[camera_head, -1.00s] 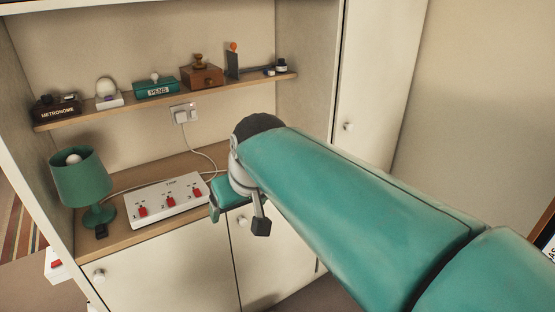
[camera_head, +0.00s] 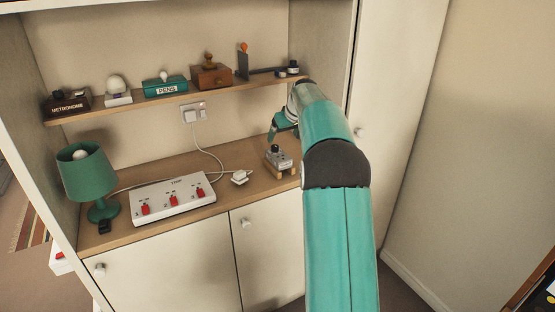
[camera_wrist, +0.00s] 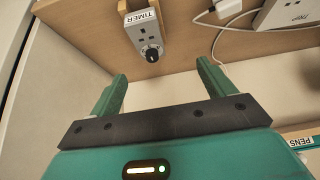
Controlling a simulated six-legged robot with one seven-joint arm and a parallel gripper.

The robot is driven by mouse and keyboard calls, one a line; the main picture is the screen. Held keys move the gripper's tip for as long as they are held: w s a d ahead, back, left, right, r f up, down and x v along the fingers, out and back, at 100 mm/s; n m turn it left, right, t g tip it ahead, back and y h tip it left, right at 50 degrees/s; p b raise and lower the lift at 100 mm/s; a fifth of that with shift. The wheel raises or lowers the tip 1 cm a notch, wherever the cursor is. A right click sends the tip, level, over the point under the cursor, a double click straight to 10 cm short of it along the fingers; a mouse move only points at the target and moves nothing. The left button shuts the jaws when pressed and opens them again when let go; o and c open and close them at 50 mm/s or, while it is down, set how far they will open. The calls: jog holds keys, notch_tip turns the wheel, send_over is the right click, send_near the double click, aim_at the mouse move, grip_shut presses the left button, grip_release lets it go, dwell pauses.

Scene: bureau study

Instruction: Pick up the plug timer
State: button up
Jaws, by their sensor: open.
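The plug timer (camera_head: 278,157) is a small grey box with a dark dial, on a wooden block at the right end of the lower shelf top. In the wrist view the timer (camera_wrist: 147,40) shows a white "TIMER" label, a socket face and a black knob. My gripper (camera_head: 278,132) is above and close to the timer in the head view, partly hidden by my own arm. In the wrist view my gripper (camera_wrist: 160,76) is open and empty, its two green fingers apart. The timer lies ahead of the fingertips, between their lines and slightly left of centre, not touching them.
A white plug (camera_head: 239,177) with a cable lies left of the timer, beside a white switch strip (camera_head: 172,201) and green lamp (camera_head: 88,178). The upper shelf (camera_head: 165,98) carries several objects, including the PENS box (camera_head: 165,85). A cabinet wall (camera_head: 318,50) stands close on the right.

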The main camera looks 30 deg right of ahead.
jog(key=d+f, duration=0.2)
jog(key=d, duration=0.1)
send_near(279, 155)
jog(key=x, duration=0.3)
jog(key=shift+w+d+f, duration=0.1)
jog(key=shift+w+f, duration=0.05)
jog(key=shift+f, duration=0.15)
jog(key=shift+x, duration=2.85)
jog(key=shift+c, duration=0.2)
jog(key=c, duration=1.1)
jog(key=shift+c, duration=0.2)
jog(key=shift+r, duration=0.15)
